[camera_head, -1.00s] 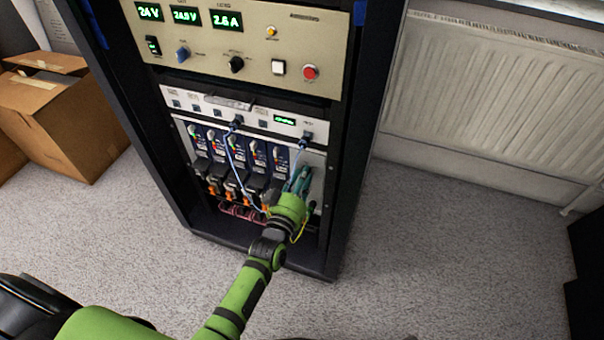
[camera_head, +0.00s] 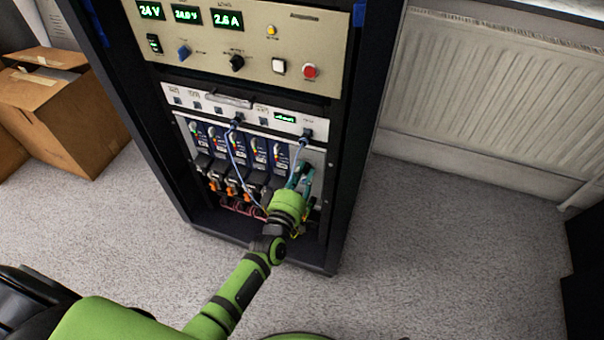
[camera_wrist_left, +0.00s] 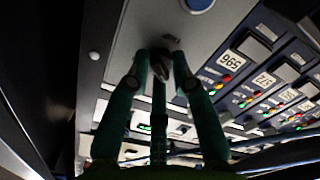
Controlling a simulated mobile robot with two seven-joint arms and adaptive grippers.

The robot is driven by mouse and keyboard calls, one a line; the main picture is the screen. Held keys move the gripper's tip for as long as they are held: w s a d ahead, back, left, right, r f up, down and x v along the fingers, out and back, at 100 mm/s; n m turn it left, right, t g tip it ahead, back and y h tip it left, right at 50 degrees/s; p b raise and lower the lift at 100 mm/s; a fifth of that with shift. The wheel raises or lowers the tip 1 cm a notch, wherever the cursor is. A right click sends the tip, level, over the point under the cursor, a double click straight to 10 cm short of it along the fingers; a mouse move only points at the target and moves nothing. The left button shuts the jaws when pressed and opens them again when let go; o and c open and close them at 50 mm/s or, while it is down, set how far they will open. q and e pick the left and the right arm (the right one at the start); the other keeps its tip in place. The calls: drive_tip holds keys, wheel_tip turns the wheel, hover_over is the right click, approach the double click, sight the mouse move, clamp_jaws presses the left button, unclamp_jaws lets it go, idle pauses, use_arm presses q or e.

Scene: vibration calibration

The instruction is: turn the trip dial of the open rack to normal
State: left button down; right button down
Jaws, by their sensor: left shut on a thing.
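The open rack (camera_head: 345,160) is a dark cabinet with a lower bay of blue-faced modules. My left gripper (camera_head: 302,176) has teal fingers and is at the right end of that bay, against the pale panel. In the left wrist view the gripper (camera_wrist_left: 161,64) is shut on a small dark knob, the trip dial (camera_wrist_left: 161,72), on a grey plate. The fingertips stand on both sides of the dial and hide part of it. Its pointer setting cannot be read. In the head view the fingers hide the dial. My right gripper is out of view.
Blue cables (camera_head: 235,160) hang in front of the modules (camera_head: 260,152), left of my gripper. A beige panel (camera_head: 210,50) with displays, knobs and a red button (camera_head: 310,71) is above. Cardboard boxes (camera_head: 65,120) stand left, a radiator (camera_head: 490,100) right. The carpet is free.

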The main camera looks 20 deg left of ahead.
use_arm(q)
drive_tip(key=shift+w+a+r, duration=0.1)
drive_tip(key=shift+a+r, duration=0.05)
drive_tip(key=shift+r, duration=0.1)
drive_tip(key=c, duration=1.1)
unclamp_jaws()
drive_tip(key=shift+o, duration=0.2)
drive_tip(key=shift+f, duration=0.15)
drive_tip(key=shift+s+f, duration=0.1)
drive_tip(key=shift+s, duration=0.4)
drive_tip(key=s, duration=1.1)
drive_tip(key=shift+a, duration=0.15)
